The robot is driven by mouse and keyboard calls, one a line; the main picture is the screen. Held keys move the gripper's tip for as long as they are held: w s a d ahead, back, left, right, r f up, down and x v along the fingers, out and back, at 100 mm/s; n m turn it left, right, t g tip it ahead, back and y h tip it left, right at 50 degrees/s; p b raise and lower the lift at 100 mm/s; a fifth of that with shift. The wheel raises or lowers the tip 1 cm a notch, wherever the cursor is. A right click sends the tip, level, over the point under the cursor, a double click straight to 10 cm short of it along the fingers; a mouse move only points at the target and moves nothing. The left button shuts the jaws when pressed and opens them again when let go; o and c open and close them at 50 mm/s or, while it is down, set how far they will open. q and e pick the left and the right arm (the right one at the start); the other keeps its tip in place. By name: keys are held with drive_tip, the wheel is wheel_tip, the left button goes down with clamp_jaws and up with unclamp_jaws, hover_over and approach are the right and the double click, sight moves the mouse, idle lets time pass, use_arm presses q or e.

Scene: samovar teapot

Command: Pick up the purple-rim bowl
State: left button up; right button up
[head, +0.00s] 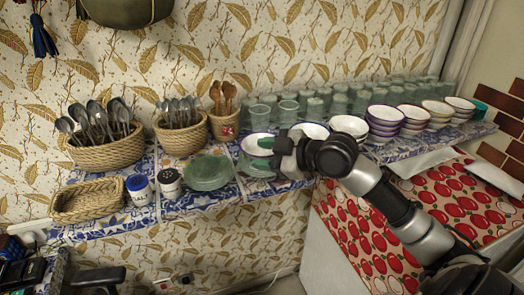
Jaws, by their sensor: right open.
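Bowls with purple outsides and rims stand in a stack (384,121) on the tiled shelf, right of the middle in the head view. Another white-inside bowl (348,126) is just left of that stack, its rim dark and too small to name surely. My right gripper (281,154) is open at the shelf, left of the purple stack and apart from it. My right wrist and arm partly cover a further white bowl (312,130). I make out no left gripper.
Several glasses (340,100) line the wall behind the bowls. More bowl stacks (437,110) stand to the right. Green plates (208,173), two small jars (169,181) and baskets of spoons (105,152) are left. A red patterned cloth (450,205) lies below the shelf at right.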

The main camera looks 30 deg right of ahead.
clamp_jaws()
drive_tip(key=shift+r, duration=0.15)
